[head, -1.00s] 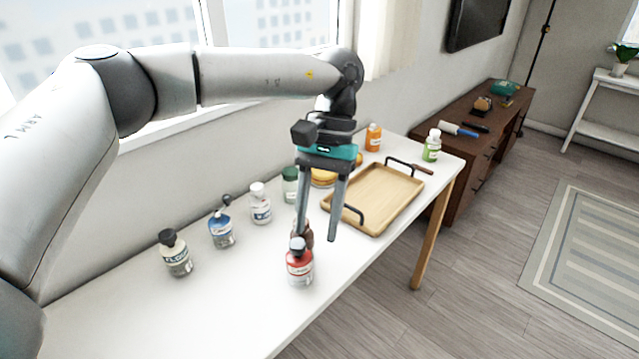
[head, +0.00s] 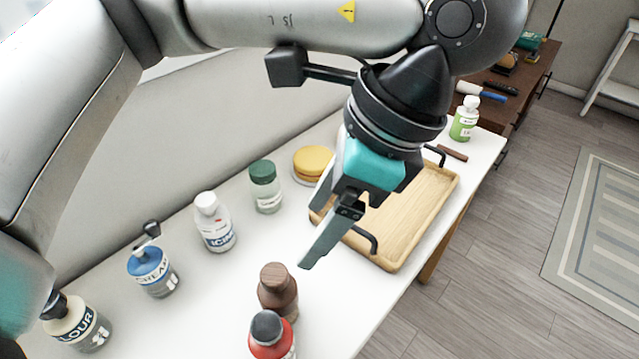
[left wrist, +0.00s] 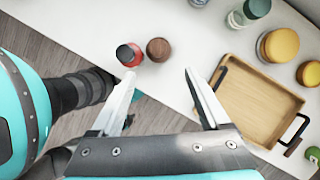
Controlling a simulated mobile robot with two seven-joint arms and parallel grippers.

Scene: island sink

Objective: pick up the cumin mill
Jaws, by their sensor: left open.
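A brown wooden mill (head: 278,290), probably the cumin mill, stands upright on the white table behind a red bottle with a dark cap (head: 270,340). No label on the mill can be read. In the left wrist view the mill (left wrist: 158,49) shows from above, right beside the red bottle (left wrist: 127,56). My left gripper (head: 308,258) is open and empty, above and to the right of the mill in the head view. In the left wrist view its fingertips (left wrist: 159,74) are spread wide, with the mill beyond the gap between them. My right gripper is not in view.
A wooden tray with black handles (head: 425,205) lies right of the mill. Along the wall side stand a green-capped jar (head: 266,188), a white-capped bottle (head: 215,225), a blue bottle (head: 152,272) and a flour bottle (head: 78,322). The table's front edge is close to the red bottle.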

